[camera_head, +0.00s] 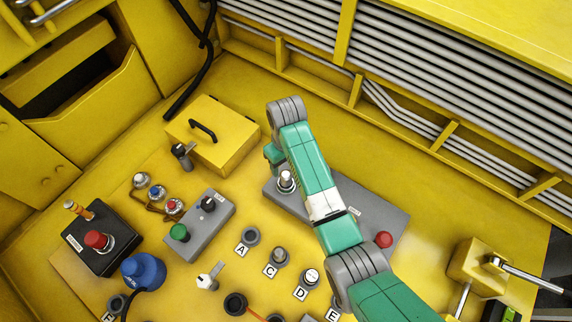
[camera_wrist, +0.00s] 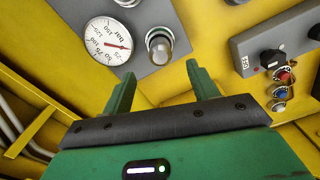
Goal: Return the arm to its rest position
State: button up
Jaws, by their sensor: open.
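My green and grey arm (camera_head: 305,160) reaches in from the lower right over the yellow deck and bends at its grey joint near the upper middle. My gripper shows in the wrist view (camera_wrist: 162,90) with its two green fingers apart and nothing between them. In the head view the gripper is mostly hidden by the arm, at the left side of its end. A silver knob (camera_wrist: 160,46) and a pressure gauge (camera_wrist: 107,45) lie past the fingertips on a grey panel (camera_head: 375,215). The knob (camera_head: 286,180) also shows beside the arm in the head view.
A yellow box with a black handle (camera_head: 212,135) stands left of my arm. A grey switch box (camera_head: 205,222), small valves (camera_head: 157,192) and a black box with a red button (camera_head: 98,240) stand farther left. Ribbed pipes (camera_head: 420,75) line the back wall.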

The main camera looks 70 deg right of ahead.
dwell(0.8)
jog(key=w+a+r+n+t+h+p, duration=0.1)
jog(key=w+a+r+t+h, duration=0.15)
jog(key=w+r, duration=0.55)
jog(key=w+a+r+n+t+h, duration=0.1)
jog(key=w+a+r+t, duration=0.25)
jog(key=w+r, duration=0.45)
jog(key=w+a+r+n+t+h+p, duration=0.1)
jog(key=w+a+r+t, duration=0.2)
jog(key=a+r, duration=0.45)
jog(key=w+a+r+n+t, duration=0.1)
jog(key=w+a+r+t, duration=0.3)
jog(key=r, duration=0.6)
jog(key=s+a+r+n+t+y+p, duration=0.1)
jog(key=s+a+r+t, duration=0.15)
jog(key=a+r, duration=0.55)
jog(key=s+a+r+t+y, duration=0.1)
jog(key=a+r+t, duration=0.3)
jog(key=a+r, duration=0.45)
jog(key=s+a+r+t+y, duration=0.1)
jog(key=s+a+r+t, duration=0.1)
jog(key=s+a+r, duration=0.2)
jog(key=s+a+r+n+t+y, duration=0.1)
jog(key=s+a+r+t+y, duration=0.1)
jog(key=s+r, duration=0.6)
notch_tip(320, 180, up, 2)
jog(key=shift+s+a+r+t+p, duration=0.15)
jog(key=shift+a+t+p, duration=0.3)
jog(key=shift+a+t, duration=0.5)
